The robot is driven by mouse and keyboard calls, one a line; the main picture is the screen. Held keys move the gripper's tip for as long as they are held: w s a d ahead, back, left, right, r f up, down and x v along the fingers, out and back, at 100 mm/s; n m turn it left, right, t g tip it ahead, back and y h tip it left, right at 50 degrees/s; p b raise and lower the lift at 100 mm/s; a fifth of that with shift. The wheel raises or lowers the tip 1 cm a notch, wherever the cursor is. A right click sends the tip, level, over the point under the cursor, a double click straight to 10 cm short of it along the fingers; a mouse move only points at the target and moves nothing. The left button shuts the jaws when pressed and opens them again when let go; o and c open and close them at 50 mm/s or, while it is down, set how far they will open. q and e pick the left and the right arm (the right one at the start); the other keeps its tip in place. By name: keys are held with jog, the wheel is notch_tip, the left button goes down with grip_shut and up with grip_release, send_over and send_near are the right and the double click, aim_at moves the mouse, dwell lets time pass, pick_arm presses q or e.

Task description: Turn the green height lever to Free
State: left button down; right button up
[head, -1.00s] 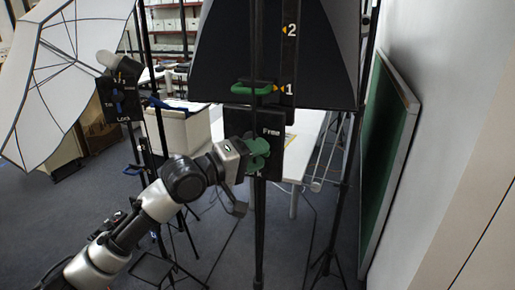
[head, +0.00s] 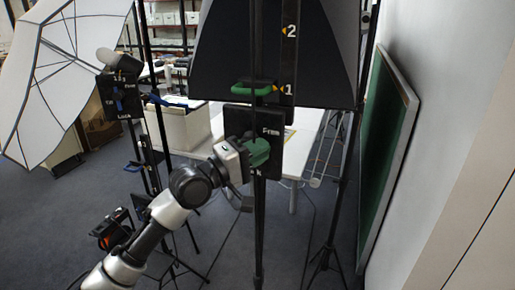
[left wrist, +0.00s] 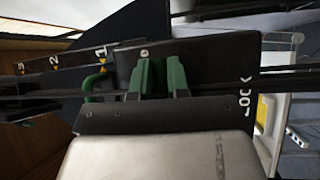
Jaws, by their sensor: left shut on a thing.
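The green height lever (head: 259,151) sits on a black plate (head: 268,120) on the upright pole. The plate reads "Free" at its upper right, and a partly hidden word shows lower down. My left gripper (head: 246,156) is shut on the lever from the left. The lever's exact pointing is partly hidden by the gripper. My right gripper is not in view.
A green handle (head: 254,89) sits above the plate, by mark 1 of a scale. A dark softbox (head: 222,60) hangs behind the pole. A green board (head: 387,150) leans against the right wall.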

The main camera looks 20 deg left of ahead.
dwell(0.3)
pick_arm(q)
jog(key=c, duration=1.1)
grip_release()
jog(key=b+v, duration=0.4)
jog(key=v, duration=0.6)
jog(key=shift+s+a+f+b, duration=0.2)
jog(key=shift+s+b, duration=0.1)
jog(key=shift+b, duration=0.05)
